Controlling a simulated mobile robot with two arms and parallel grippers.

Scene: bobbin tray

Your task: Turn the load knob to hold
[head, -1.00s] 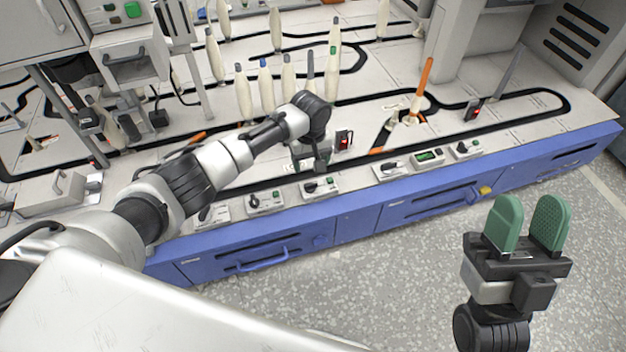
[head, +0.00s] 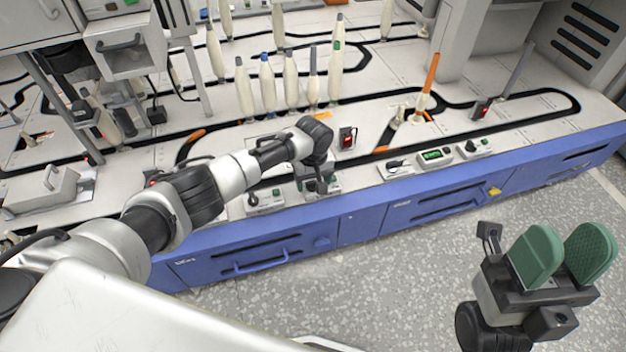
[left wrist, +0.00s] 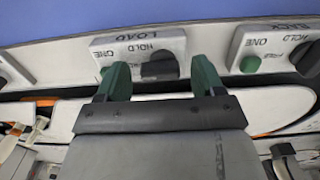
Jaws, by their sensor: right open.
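The load knob (left wrist: 158,66) is a dark knob on a pale plate (left wrist: 114,46) marked LOAD, HOLD and ONE in the left wrist view. My left gripper (left wrist: 160,74) is open, its green fingers on either side of the knob in that view. I cannot tell whether they touch it, or where the knob points. In the head view my left gripper (head: 318,186) hangs over the control plate on the blue-fronted bench, hiding the knob. My right gripper (head: 563,252) is open and empty, with green pads, over the floor at the right.
A plate marked BACK (left wrist: 270,48) with a green button is beside the LOAD plate. Other control plates (head: 397,168) line the bench edge. Several cream bobbins (head: 291,85) stand further back. A small box with a red light (head: 347,137) is close behind my left gripper.

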